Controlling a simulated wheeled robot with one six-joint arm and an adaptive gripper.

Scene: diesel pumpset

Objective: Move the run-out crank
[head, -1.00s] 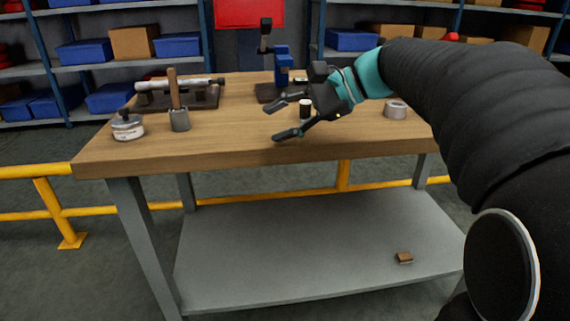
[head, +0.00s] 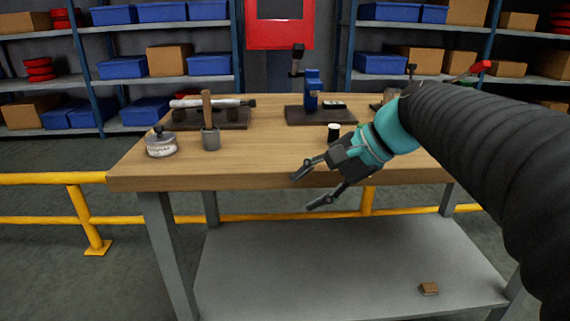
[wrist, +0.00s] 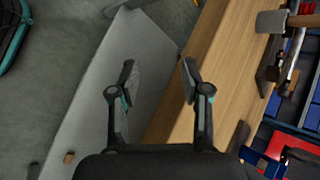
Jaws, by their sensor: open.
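No part is clearly recognisable as the run-out crank. A silvery shaft (head: 212,102) lies across supports on a dark base at the table's back left. A blue stand (head: 312,88) with a black upright arm is at the back middle. A red-ended handle (head: 480,67) shows at the right, partly hidden by my arm. My gripper (head: 308,189) is open and empty, by the table's front edge and apart from all these parts. In the wrist view its spread fingers (wrist: 158,76) have nothing between them, with table edge and lower shelf beyond.
A brown block (head: 429,288) lies on the lower shelf (head: 330,270). A yellow rail (head: 75,205) runs behind.

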